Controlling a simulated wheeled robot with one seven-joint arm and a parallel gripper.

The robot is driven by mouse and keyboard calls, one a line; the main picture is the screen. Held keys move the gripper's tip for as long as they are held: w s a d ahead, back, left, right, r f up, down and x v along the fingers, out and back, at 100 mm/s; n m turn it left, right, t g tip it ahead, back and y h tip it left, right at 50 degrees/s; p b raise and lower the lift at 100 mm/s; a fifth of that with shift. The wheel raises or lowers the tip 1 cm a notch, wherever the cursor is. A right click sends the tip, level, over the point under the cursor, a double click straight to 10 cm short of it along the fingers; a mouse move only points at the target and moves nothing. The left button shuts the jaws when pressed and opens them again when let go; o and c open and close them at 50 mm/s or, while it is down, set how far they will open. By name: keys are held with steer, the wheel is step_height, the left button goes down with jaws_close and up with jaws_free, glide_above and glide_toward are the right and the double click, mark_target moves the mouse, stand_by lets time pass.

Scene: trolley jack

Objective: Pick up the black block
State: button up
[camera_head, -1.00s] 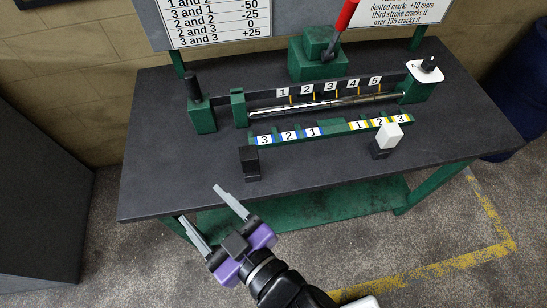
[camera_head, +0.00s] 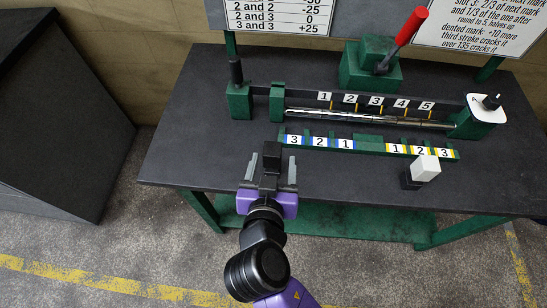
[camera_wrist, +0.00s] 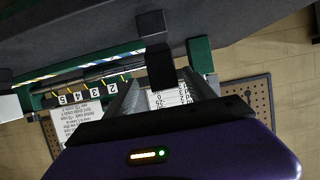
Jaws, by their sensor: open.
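The black block (camera_head: 271,152) stands upright at the front edge of the dark bench, left of centre. My gripper (camera_head: 270,173) is open at the bench edge, with one finger on each side of the block's lower part in the head view. In the wrist view the black block (camera_wrist: 160,68) shows between the two grey fingers (camera_wrist: 160,92). Whether either finger touches it I cannot tell. The block's lower end is hidden by my gripper.
A white block (camera_head: 426,168) sits on a black piece at the right front. Behind are a green strip of numbered labels (camera_head: 365,146), a metal rod (camera_head: 365,117) in a green fixture and a green jack with a red handle (camera_head: 406,25). The bench's left part is clear.

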steer(key=x, duration=0.4)
steer(key=shift+a+f+p, duration=0.25)
steer(key=shift+p, duration=0.1)
jaws_close()
steer(key=shift+r, duration=0.15)
